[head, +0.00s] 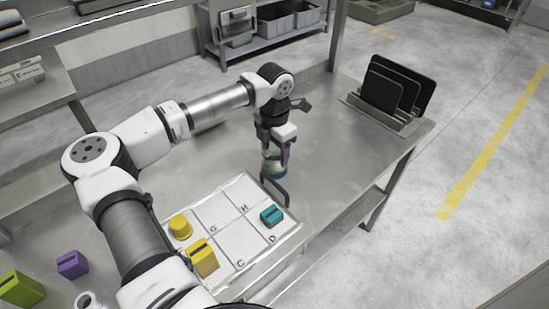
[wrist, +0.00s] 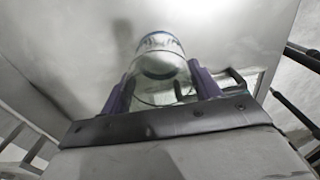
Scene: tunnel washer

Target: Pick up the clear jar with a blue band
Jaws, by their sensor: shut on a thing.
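The clear jar (head: 272,166) is between the fingers of my gripper (head: 276,158), over the steel table beyond the lettered tray. In the wrist view the jar (wrist: 160,58) shows a blue band near its far end. The purple fingers of my gripper (wrist: 160,92) stand on both sides of it and are shut on it. My fingers hide part of the jar in the head view. I cannot tell whether its base touches the table.
A lettered tray (head: 224,207) holds yellow and teal pieces (head: 272,215). Purple (head: 72,264) and green (head: 21,288) blocks are at the lower left. A rack with black panels (head: 384,114) stands at the far right table corner. The table between is clear.

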